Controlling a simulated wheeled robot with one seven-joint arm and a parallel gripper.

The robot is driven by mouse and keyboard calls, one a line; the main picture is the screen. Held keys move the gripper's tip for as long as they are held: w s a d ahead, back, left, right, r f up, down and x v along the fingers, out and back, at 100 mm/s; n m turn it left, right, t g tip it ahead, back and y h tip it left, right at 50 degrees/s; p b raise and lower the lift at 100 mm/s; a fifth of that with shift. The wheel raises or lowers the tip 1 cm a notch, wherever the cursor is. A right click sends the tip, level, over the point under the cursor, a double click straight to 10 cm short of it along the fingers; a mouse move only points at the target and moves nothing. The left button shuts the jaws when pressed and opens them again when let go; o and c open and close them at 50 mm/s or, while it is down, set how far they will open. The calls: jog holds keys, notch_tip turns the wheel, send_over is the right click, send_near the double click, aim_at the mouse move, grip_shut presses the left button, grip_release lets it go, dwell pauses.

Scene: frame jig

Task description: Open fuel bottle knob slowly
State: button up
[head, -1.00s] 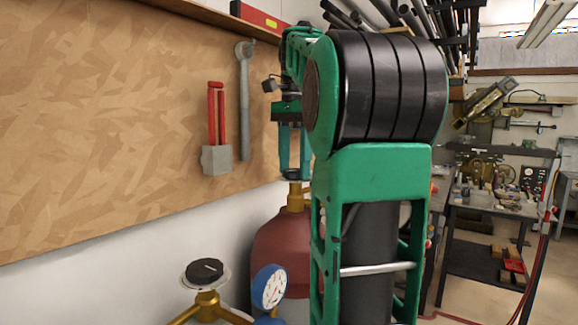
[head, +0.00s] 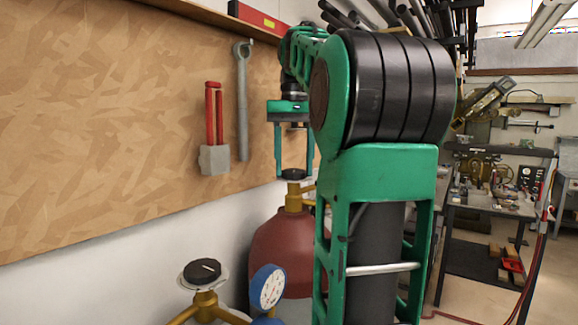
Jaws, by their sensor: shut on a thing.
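The dark red bottle (head: 278,246) stands beside the wall, partly hidden by my arm. A brass valve (head: 293,197) is on its top. A black knob (head: 293,174) sits above the valve. My gripper (head: 294,172) points down from above, with one finger on each side of this knob, and is shut on it. The exact contact is small in the head view. A second black knob (head: 203,270) sits on a nearer brass valve at the lower left, apart from my gripper.
A blue gauge (head: 268,287) with a white dial stands between the nearer valve and my arm. A wooden board (head: 110,110) on the left wall carries a wrench (head: 243,105) and a red-handled tool (head: 214,130). A cluttered workbench (head: 490,205) stands at the right.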

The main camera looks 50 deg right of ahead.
aim_at(294, 170)
jog(key=n, duration=0.6)
jog(key=shift+w+d, duration=0.1)
jog(key=n, duration=0.6)
jog(key=shift+d+n, duration=0.1)
jog(key=shift+n, duration=0.2)
dwell(0.3)
jog(key=o, duration=1.1)
notch_tip(294, 170, up, 7)
jog(key=shift+w+r, duration=0.1)
